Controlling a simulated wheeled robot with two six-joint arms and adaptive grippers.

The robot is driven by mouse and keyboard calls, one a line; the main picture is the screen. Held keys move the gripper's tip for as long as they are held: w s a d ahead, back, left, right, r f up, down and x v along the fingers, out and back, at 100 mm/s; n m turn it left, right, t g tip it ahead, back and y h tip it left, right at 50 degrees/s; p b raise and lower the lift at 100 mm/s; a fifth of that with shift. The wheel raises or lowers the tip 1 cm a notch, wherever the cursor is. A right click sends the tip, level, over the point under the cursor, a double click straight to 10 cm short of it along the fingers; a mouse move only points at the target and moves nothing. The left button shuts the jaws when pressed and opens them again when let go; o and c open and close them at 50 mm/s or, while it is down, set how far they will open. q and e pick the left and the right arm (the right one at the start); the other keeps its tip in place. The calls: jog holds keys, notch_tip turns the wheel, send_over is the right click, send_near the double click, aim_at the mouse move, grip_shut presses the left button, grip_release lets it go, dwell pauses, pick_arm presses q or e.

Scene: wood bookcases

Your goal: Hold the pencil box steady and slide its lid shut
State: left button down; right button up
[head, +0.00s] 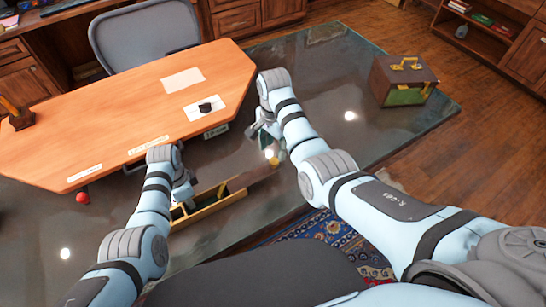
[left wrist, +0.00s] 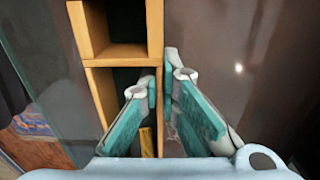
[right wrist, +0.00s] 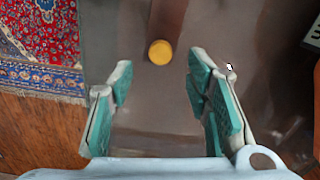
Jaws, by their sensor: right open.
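The pencil box (head: 222,203) is a long, open wooden tray with compartments, lying on the dark glossy surface. In the left wrist view its compartment frame (left wrist: 113,53) shows at the upper left. The dark brown lid (head: 260,174) sticks out at the box's right end. A round yellow knob (right wrist: 160,53) sits at the lid's end (right wrist: 168,18) in the right wrist view. My left gripper (left wrist: 160,85) is closed about the box's side wall, one finger inside and one outside. My right gripper (right wrist: 155,85) is open and empty, with the knob ahead of its fingers, untouched.
A wooden desk (head: 120,125) stands close behind the box, with a red ball (head: 82,198) near its left front. A patterned rug (head: 335,228) lies on the near side.

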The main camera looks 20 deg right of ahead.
aim_at(274, 161)
notch_tip(274, 161, down, 6)
jog(key=shift+r, duration=0.2)
grip_shut()
